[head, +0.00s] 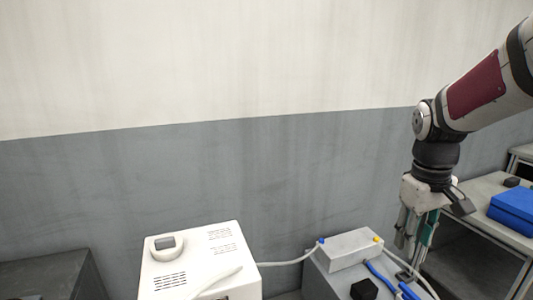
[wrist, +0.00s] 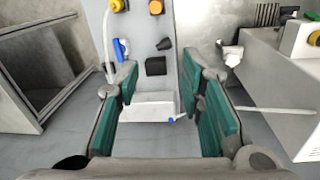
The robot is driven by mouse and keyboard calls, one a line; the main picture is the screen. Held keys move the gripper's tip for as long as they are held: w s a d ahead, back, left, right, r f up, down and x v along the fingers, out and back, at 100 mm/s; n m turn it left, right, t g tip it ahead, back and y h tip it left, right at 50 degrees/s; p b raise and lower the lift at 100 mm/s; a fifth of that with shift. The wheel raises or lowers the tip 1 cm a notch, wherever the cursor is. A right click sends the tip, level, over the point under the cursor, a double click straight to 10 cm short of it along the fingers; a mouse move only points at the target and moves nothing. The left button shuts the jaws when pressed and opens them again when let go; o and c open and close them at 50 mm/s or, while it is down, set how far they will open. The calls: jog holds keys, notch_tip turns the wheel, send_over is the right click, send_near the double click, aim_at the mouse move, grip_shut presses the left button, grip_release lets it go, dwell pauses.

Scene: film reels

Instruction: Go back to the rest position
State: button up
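My gripper (head: 416,232) hangs from my arm at the right of the head view, pointing down. It is beside the grey machine with the light grey box (head: 352,248) on top. In the wrist view my gripper (wrist: 168,112) shows its green-padded fingers wide apart, with nothing between them. The light grey box also shows below and between the fingers in the wrist view (wrist: 150,106). No film reel can be made out in either view.
A white machine (head: 200,258) with a dark-topped knob stands at centre left. A dark cabinet (head: 45,278) is at the lower left. A blue case (head: 514,208) lies on a metal cart (head: 480,190) at right. Hoses (head: 288,262) run between machines. The wall space above is clear.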

jog(key=s+a+r+m, duration=0.1)
jog(key=s+a, duration=0.3)
jog(key=s, duration=0.5)
jog(key=s+a+r+m+t+y, duration=0.1)
jog(key=s+a, duration=0.2)
jog(key=s, duration=0.5)
jog(key=s+a+m, duration=0.1)
jog(key=s+a, duration=0.3)
jog(key=s, duration=0.5)
notch_tip(320, 180, up, 14)
jog(key=t+p, duration=0.2)
jog(key=p, duration=1)
jog(key=shift+w+d+t, duration=0.2)
jog(key=shift+d+t, duration=0.1)
jog(key=shift+t, duration=0.1)
jog(key=shift+d, duration=0.15)
